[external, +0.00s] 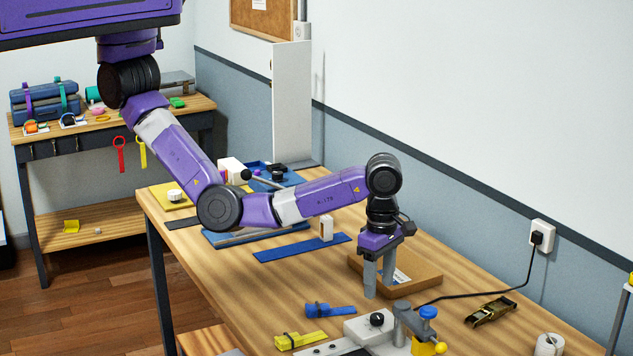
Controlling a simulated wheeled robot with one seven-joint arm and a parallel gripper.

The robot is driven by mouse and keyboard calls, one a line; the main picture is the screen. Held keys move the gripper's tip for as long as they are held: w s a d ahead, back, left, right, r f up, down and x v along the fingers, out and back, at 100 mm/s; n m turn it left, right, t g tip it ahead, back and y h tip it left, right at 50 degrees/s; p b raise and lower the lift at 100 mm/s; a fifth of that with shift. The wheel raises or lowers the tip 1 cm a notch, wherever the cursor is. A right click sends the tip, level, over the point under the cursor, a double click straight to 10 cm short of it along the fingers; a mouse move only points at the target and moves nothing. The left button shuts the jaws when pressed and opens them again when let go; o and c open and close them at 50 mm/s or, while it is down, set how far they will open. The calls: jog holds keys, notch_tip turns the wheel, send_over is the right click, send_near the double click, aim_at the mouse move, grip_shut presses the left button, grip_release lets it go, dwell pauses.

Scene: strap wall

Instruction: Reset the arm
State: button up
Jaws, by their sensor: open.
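My gripper (378,277) points straight down over the wooden workbench (290,292), its two grey fingers apart with nothing between them. It is at the front left edge of a shallow cardboard tray (425,268) that holds a white paper or label. The fingers hide part of the tray; I cannot tell whether they touch it or the bench. My purple arm reaches in from the upper left, bent at the elbow, above the bench.
A blue strap roll (330,310) and a yellow one (300,340) lie in front of my gripper. A clamp fixture (405,325) stands at the front. A ratchet buckle (490,311) and a cable lie to the right. A blue strip (300,248) lies left. The wall bounds the bench behind.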

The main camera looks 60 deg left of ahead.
jog(key=w+d+r+m+t+h, duration=0.3)
jog(key=w+d+r+m+t, duration=0.15)
jog(key=w+m, duration=0.3)
jog(key=w+a+m+t+h, duration=0.1)
jog(key=w+a+m+t, duration=0.2)
jog(key=w, duration=0.3)
jog(key=w+a+f+m+t+h+b, duration=0.15)
jog(key=a+m+t, duration=0.7)
jog(key=a, duration=1.15)
jog(key=s+a+m+t+b, duration=0.15)
jog(key=s+a+m, duration=0.65)
jog(key=s+a, duration=0.95)
jog(key=s+a+f+n+g+y+b, duration=0.1)
jog(key=s+a, duration=0.3)
jog(key=s, duration=0.6)
jog(key=s+a+f+n+g+y+b, duration=0.1)
jog(key=s+a+n+y, duration=0.2)
jog(key=s, duration=0.8)
jog(key=shift+s+a+f+n+g+y, duration=0.2)
jog(key=shift+s+a+n+g+y, duration=0.15)
jog(key=shift+a+y, duration=0.65)
